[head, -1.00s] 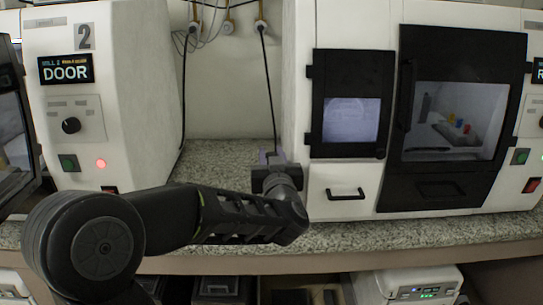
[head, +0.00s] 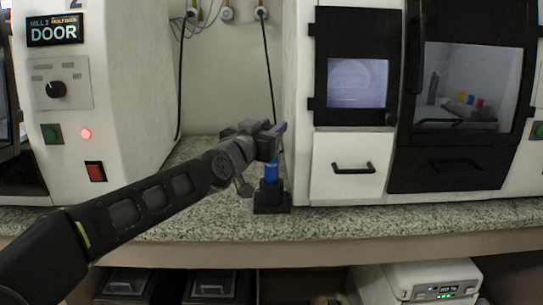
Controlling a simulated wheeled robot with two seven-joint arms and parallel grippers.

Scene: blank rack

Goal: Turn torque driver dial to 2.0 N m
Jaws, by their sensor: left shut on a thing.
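The torque driver (head: 271,172) stands upright as a blue cylinder in a black base (head: 271,198) on the granite counter, between the two machines. My left gripper (head: 275,134) is at its upper end, with the jaws shut on it. A purple-grey part shows at the jaws, and I cannot tell whether it is a fingertip or part of the driver. The dial and its scale are hidden or too small to read. My right gripper is not in view.
A white mill with a DOOR display (head: 54,30) stands on the left. A white machine with dark windows (head: 358,83) and a drawer (head: 350,167) stands close on the right. A black cable (head: 266,60) hangs behind the driver. The granite counter (head: 390,220) is clear in front.

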